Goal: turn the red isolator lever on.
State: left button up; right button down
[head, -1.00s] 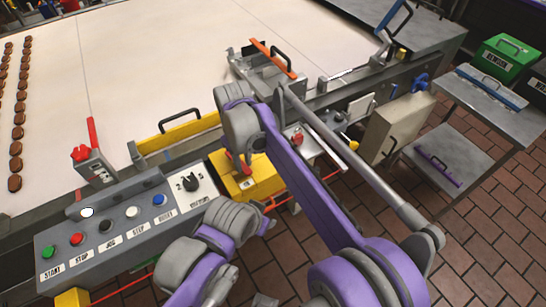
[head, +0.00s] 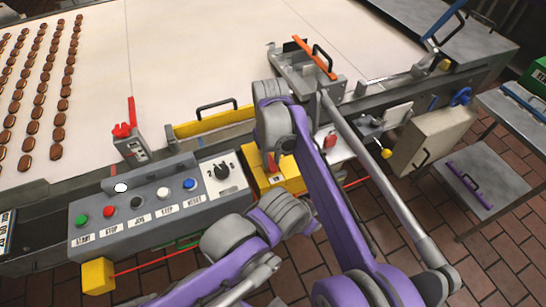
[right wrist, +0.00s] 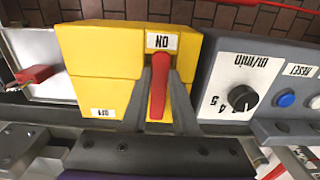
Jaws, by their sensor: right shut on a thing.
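The yellow isolator box (head: 292,181) stands at the conveyor's front edge, right of the grey control panel, and fills the left middle of the right wrist view (right wrist: 95,50). Its red lever (right wrist: 159,75) lies in line with the ON label (right wrist: 162,42), its upper end beside that label. The OFF label (right wrist: 103,113) is apart, lower left in that view. My right gripper (right wrist: 160,103) is shut on the lever, one grey finger on each side. In the head view my right gripper (head: 271,160) is partly hidden by its wrist. My left gripper is not in view.
The grey control panel (head: 150,237) with buttons and a black knob (head: 222,171) adjoins the box. A yellow handled guard (head: 213,120) is behind it. A red-handled part (head: 126,131) stands on the conveyor's edge. A beige box (head: 425,143) hangs at the right.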

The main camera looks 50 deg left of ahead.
aim_at(271, 163)
jog(key=c, duration=0.7)
grip_release()
jog(key=shift+s, duration=0.1)
jog(key=shift+r, duration=0.15)
notch_tip(271, 163, up, 11)
jog(key=shift+f+p, duration=0.2)
jog(key=shift+p, duration=0.2)
